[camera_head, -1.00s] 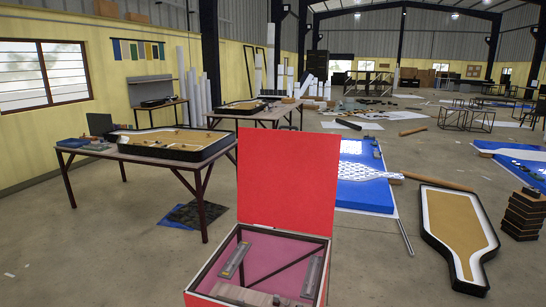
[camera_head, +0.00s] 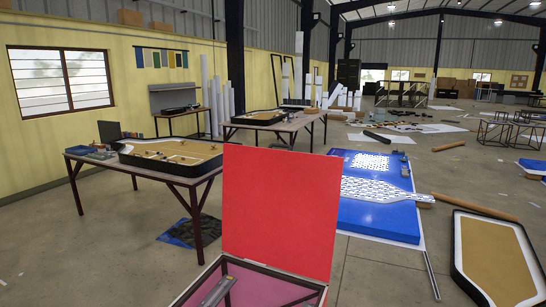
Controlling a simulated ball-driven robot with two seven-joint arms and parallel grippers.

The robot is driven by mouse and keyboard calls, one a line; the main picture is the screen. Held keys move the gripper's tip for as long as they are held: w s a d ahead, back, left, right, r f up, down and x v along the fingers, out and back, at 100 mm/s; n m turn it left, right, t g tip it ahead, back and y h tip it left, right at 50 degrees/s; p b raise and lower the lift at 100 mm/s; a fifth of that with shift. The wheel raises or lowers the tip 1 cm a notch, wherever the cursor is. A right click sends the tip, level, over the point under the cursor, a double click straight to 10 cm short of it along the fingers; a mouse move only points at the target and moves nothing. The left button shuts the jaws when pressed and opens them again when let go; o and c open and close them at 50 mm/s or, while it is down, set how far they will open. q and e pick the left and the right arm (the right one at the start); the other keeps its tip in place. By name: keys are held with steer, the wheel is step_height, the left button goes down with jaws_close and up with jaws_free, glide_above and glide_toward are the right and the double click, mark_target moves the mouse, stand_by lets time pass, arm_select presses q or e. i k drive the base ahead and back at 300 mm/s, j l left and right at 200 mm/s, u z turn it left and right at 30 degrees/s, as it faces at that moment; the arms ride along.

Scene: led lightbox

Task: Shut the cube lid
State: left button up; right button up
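The red cube lid (camera_head: 280,210) stands upright and open in the lower middle of the head view. Below it the open cube box (camera_head: 262,284) shows its dark rim and pink inside, cut off by the bottom edge of the picture. A grey metal part (camera_head: 218,291) lies inside on the left. The rest of the box is out of the picture. Neither of my grippers shows in this view.
A wooden table (camera_head: 168,176) with a game board (camera_head: 170,154) stands at the left. A brown board with a black rim (camera_head: 497,262) lies at the lower right. Grey floor is free between them.

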mark_target(281, 207)
steer(key=l+u, duration=0.2)
steer(key=l, duration=0.45)
steer(key=i+l+u, duration=0.15)
steer(key=u, duration=0.75)
steer(key=i+l+u, duration=0.2)
steer(key=l, duration=0.25)
steer(key=i+l+u, duration=0.2)
steer(key=l, duration=0.2)
steer(key=l+u, duration=0.2)
steer(key=l, duration=0.3)
steer(key=i+l+u, duration=0.2)
steer(key=l, duration=0.25)
steer(key=k, duration=0.1)
